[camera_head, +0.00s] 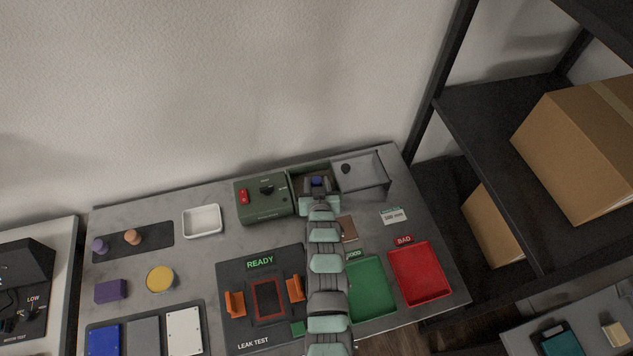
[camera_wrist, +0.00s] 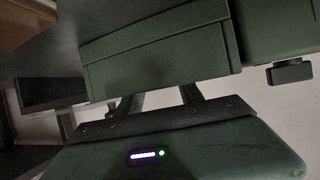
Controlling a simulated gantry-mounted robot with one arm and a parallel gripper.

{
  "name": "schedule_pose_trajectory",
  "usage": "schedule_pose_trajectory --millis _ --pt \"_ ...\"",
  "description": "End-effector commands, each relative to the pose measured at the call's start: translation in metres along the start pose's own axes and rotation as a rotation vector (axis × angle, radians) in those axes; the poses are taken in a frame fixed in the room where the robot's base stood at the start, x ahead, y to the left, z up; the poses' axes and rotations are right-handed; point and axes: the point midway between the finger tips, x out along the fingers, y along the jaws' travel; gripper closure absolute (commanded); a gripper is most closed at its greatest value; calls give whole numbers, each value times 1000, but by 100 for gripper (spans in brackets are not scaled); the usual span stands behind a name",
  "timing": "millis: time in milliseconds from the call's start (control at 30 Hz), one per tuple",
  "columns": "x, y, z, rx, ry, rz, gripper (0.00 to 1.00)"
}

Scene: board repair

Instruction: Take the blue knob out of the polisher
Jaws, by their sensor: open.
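The polisher (camera_head: 262,213) is a green box at the back of the bench, with a red switch and a black dial. Its chamber on the right is open, and the grey lid (camera_head: 372,181) is swung out to the right. In the wrist view the green wall of the polisher (camera_wrist: 165,65) hides the fingertips and the knob.
A white tray (camera_head: 188,224) is left of the polisher. The leak test fixture (camera_head: 231,301) with orange clamps is in front. Green (camera_head: 373,303) and red (camera_head: 425,284) trays are at the right. Purple and tan knobs stand on a dark mat (camera_head: 156,238) at far left.

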Motion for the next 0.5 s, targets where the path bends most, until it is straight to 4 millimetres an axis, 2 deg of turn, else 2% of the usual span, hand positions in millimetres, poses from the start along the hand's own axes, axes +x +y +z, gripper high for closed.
schedule_pose_trajectory --millis 100,200,433,500 --pt "14 0 -1 1 0 0 56" --pt "18 0 0 0 -2 0 56" --pt "19 0 1 0 -2 1 56" --pt "19 0 1 0 -1 1 62"
